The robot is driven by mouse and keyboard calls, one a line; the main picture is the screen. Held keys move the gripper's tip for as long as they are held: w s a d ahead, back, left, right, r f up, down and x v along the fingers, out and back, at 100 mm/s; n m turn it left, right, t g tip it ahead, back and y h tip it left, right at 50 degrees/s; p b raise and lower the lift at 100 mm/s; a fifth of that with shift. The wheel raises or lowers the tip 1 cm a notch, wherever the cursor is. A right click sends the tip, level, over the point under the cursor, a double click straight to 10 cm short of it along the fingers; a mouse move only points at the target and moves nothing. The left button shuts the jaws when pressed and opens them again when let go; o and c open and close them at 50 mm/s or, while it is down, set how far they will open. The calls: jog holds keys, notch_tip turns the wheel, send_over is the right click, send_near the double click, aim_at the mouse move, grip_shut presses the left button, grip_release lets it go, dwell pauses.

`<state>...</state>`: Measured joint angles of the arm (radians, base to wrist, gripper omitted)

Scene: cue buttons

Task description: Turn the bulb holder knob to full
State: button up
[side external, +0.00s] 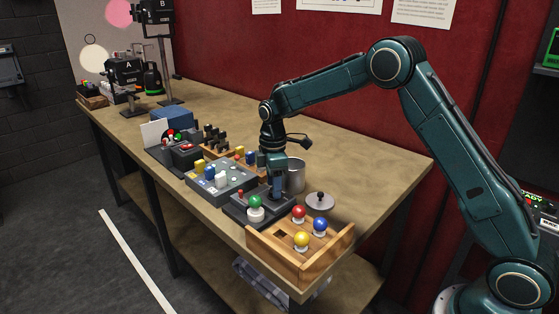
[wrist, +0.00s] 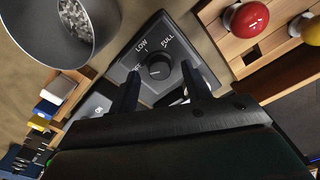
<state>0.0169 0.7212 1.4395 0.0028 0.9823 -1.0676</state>
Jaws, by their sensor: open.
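The bulb holder is a dark box (side external: 238,212) near the table's front edge in the side view, with a green bulb (side external: 255,201) in a white socket. Its panel shows in the wrist view, with a round black knob (wrist: 158,66) and the labels OFF, LOW and FULL around it. The knob's pointer is too small to read surely. My gripper (side external: 277,197) points down over the box, behind the bulb. In the wrist view my gripper (wrist: 161,74) is open, one finger on each side of the knob, with gaps showing. In the side view the knob is hidden by my gripper.
A wooden tray (side external: 291,265) with red, blue and yellow bulbs stands right of the box. A metal cup (side external: 295,174) and a lid (side external: 320,201) are behind. A grey button box (side external: 220,180) sits left, close by. The table's back right is clear.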

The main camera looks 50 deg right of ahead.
jog(key=shift+f, duration=0.6)
jog(key=shift+c, duration=0.5)
jog(key=c, duration=0.9)
